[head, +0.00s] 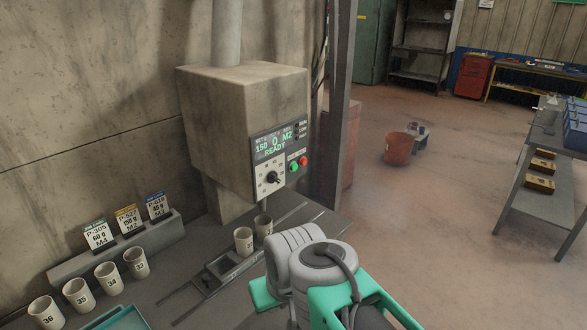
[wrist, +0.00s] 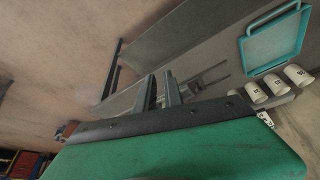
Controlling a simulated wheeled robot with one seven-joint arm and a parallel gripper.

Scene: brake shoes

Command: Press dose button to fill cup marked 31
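The dosing machine (head: 235,110) stands at centre in the head view. Its display (head: 275,142) shows 150, 0, M2 and READY. Below it are a dial (head: 271,178), a green button (head: 294,167) and a red button (head: 303,161); which is the dose button I cannot read. The head view hides the fingers behind my arm.
Several numbered cups, including 36 (head: 47,313), stand at left by a card holder (head: 120,250) with cards P-305, P-527 and P-618. A teal tray (head: 118,318) lies at the bench front. A post (head: 341,90) rises right of the machine. Open floor lies beyond.

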